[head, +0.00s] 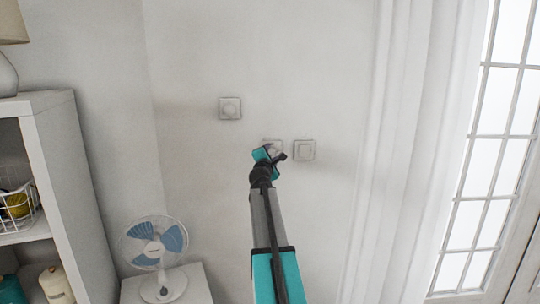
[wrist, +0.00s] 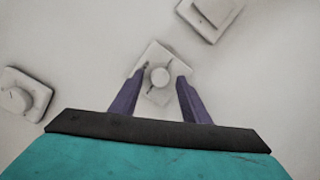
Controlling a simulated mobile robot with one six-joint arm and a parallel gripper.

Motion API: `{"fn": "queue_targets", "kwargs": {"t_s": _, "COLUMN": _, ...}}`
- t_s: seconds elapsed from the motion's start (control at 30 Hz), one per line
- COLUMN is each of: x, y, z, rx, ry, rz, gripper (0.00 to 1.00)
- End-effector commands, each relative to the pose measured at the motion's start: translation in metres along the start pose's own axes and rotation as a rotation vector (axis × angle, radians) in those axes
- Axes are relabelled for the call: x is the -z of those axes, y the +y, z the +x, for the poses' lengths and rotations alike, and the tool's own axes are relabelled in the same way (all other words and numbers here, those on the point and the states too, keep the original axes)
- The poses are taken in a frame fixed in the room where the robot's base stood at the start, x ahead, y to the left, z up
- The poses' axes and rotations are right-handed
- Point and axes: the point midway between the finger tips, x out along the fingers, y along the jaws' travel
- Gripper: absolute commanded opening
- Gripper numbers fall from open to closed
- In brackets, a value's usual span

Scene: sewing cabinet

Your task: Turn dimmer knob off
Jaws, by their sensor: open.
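Three white square plates are on the wall. In the wrist view, a plate with a round knob (wrist: 160,76) lies between the two fingers of my gripper (wrist: 161,80). The fingers are purple, open and on either side of the knob; I cannot tell whether they touch it. In the head view this plate (head: 277,144) is partly hidden behind my gripper (head: 277,156). Another plate with a round knob (head: 230,107) sits up and to the left; it also shows at the left of the wrist view (wrist: 16,99).
A flat switch plate (head: 305,150) is just right of the middle plate. A fan (head: 157,246) stands on a white surface at lower left, beside a shelf unit (head: 65,180). A curtain (head: 405,150) and window (head: 500,150) are on the right.

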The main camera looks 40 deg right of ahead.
Motion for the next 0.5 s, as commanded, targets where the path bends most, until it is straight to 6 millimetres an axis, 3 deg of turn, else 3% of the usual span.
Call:
{"fn": "queue_targets", "kwargs": {"t_s": 0.27, "x": 0.0001, "y": 0.0000, "z": 0.0001, "rx": 0.000, "ry": 0.000, "rz": 0.000, "gripper": 0.42}}
{"fn": "queue_targets", "kwargs": {"t_s": 0.5, "x": 0.0002, "y": 0.0002, "z": 0.0000, "rx": 0.000, "ry": 0.000, "rz": 0.000, "gripper": 0.02}}
